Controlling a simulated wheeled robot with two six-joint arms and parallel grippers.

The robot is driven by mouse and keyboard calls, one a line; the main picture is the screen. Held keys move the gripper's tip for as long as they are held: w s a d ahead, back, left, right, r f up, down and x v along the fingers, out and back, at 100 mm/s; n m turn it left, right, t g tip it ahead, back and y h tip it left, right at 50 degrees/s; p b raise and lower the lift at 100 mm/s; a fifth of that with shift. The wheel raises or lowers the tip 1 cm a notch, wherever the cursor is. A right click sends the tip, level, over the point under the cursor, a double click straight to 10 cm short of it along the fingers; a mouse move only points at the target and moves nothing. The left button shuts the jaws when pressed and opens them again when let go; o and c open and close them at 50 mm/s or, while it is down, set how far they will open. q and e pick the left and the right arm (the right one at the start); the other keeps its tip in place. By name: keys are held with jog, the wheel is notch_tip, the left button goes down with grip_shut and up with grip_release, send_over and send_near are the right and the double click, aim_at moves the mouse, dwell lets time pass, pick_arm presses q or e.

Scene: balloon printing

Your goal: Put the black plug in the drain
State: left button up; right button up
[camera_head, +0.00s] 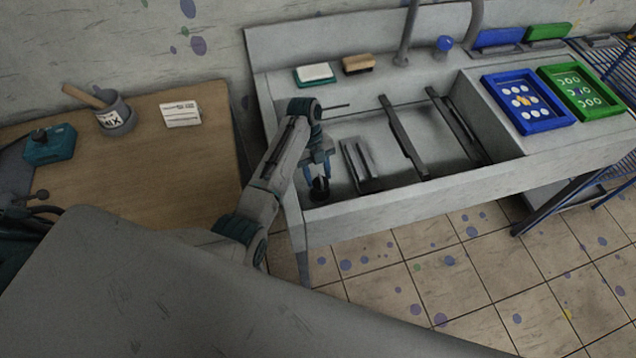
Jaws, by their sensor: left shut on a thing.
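My left gripper (318,172) reaches down into the left front part of the grey sink (290,225). It is shut on the black plug (319,189), a small dark round piece between and below the blue fingertips. The plug is near the inner side of the sink's front wall; I cannot tell whether it touches the basin floor. The drain cannot be made out; dark bars and shadow cover much of the basin. My right gripper is not in view.
Long bars (404,138) lie across the sink, and a slotted piece (358,165) is just right of my gripper. A faucet (408,40) stands behind. Blue (528,122) and green (590,113) framed screens are at right. A wooden table (190,150) is at left.

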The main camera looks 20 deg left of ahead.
aim_at(318, 181)
pick_arm(q)
notch_tip(318, 181, down, 4)
jog(key=shift+r, duration=0.25)
jog(key=shift+f, duration=0.5)
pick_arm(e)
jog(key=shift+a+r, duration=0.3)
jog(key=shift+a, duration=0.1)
pick_arm(q)
jog(key=o, duration=1)
jog(key=shift+f, duration=0.1)
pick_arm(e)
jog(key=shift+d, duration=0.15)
